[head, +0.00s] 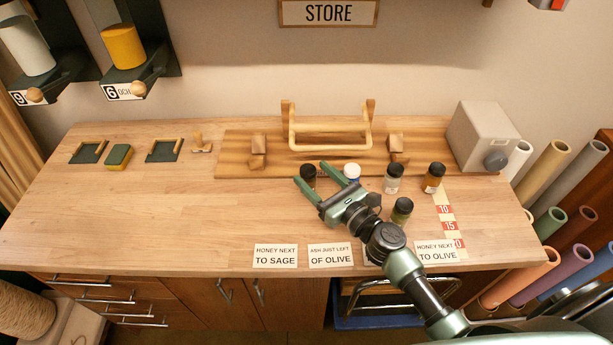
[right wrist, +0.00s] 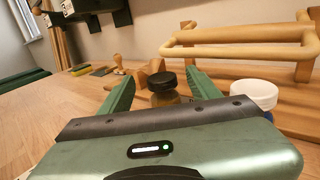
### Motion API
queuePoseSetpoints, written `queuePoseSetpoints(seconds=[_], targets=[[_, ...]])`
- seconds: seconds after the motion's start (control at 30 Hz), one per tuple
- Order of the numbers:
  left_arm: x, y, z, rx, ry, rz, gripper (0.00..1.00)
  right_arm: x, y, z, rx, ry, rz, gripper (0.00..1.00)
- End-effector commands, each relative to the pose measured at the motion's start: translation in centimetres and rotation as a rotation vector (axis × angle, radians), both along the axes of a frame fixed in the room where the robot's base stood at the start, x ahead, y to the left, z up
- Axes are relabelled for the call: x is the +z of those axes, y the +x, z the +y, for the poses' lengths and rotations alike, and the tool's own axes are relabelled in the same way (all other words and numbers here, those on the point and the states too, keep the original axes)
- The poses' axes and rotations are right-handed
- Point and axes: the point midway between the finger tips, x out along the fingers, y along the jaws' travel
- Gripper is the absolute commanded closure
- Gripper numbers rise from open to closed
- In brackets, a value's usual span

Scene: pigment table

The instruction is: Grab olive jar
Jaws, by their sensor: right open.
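A black-lidded jar (head: 308,171) stands on the table at the fingertips of my right gripper (head: 314,176). In the right wrist view this jar (right wrist: 164,88) is upright between the two green open fingers, with a brownish-olive body partly hidden by the gripper. Another dark-lidded jar (head: 401,211) with olive-toned contents stands to the right of my right wrist. I cannot tell for sure which of these two is the olive jar. My right gripper is open and holds nothing. My left gripper is not in view.
A white-lidded jar (head: 352,173) stands just right of the fingers. A pale jar (head: 392,184) and an amber jar (head: 433,184) stand farther right. A wooden rack (head: 330,139) is behind. Label cards (head: 275,256) lie along the front edge.

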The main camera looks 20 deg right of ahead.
Motion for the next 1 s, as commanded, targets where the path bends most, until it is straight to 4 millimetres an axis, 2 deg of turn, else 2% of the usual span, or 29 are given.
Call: queuePoseSetpoints(seconds=[0.03, 0.1, 0.2, 0.33, 0.5, 0.63, 0.67, 0.87, 0.9, 1.0], targets=[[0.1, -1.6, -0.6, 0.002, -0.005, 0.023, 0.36, 0.1, 0.7, 0.2, 0.001, 0.002, -0.002, 0.38], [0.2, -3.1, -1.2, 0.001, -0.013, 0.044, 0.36, -0.1, 1.5, 0.5, 0.001, 0.002, -0.002, 0.38], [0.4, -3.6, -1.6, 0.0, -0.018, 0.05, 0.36, -0.5, 3.1, 0.8, 0.001, 0.003, -0.002, 0.38], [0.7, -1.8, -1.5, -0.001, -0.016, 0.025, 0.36, -0.5, 4.6, 1.4, 0.003, 0.0, -0.003, 0.38], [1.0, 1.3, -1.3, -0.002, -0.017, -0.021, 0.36, -0.7, 5.2, 1.7, 0.004, -0.002, -0.002, 0.38], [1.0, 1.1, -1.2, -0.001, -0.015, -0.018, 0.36, -0.7, 5.2, 1.7, 0.004, -0.002, -0.002, 0.38], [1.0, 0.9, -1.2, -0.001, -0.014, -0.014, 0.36, -0.7, 5.2, 1.7, 0.004, -0.002, -0.002, 0.4], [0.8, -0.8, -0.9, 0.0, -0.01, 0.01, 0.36, -0.7, 5.2, 1.7, 0.004, -0.002, -0.002, 0.96], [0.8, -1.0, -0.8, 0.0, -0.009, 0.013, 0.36, -0.7, 5.1, 1.7, 0.004, -0.002, -0.002, 1.0], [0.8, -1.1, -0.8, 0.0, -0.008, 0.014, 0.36, -0.7, 5.2, 1.7, 0.004, -0.002, -0.003, 1.0]])
